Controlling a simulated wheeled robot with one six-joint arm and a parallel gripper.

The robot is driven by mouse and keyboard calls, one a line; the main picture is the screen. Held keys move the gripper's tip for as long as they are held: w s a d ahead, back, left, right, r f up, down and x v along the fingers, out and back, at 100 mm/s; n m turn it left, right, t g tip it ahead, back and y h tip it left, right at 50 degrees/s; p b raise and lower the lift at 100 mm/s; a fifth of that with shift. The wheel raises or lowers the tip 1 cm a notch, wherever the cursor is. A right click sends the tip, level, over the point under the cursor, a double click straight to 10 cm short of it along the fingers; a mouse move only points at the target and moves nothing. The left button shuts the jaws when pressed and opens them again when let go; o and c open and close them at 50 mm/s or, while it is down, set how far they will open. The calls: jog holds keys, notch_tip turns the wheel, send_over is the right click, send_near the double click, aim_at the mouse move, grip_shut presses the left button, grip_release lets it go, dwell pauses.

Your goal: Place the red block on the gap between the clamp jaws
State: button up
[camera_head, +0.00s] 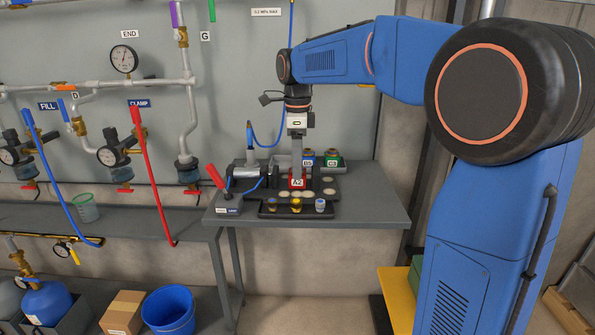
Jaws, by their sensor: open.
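The red block (297,184), marked A2, sits on the dark fixture plate on the grey table. My gripper (297,171) points straight down at the block, with its fingers reaching the block's top from this angle. The jaws are open, though the fingers overlap in this view and any contact is unclear. A clamp-like device (246,172) with a silver cylinder and a red lever (215,175) stands to the left of the block. The gap between the clamp jaws cannot be made out clearly.
A blue block (308,160) and a green block (332,160) stand behind, in a grey tray. A dark rack (296,208) with small coloured pieces lies in front. Pale round discs lie around the red block. The table's right side (375,205) is clear. Pipes and hoses hang at left.

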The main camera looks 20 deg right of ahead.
notch_tip(320, 180, up, 9)
dwell(0.3)
jog(key=s+d+f+n+t, duration=0.1)
jog(key=s+d+f+n, duration=0.1)
jog(key=s+f+n, duration=0.5)
jog(key=s+d+n+t, duration=0.2)
jog(key=s+d+n, duration=0.15)
jog(key=s, duration=0.85)
jog(key=s+d+f+n+t, duration=0.1)
jog(key=s+f+n, duration=1)
jog(key=s+f, duration=0.3)
jog(key=shift+s+d+f+t, duration=0.2)
jog(key=shift+d+f+t, duration=0.05)
jog(key=shift+f+t, duration=0.15)
jog(key=shift+r, duration=0.1)
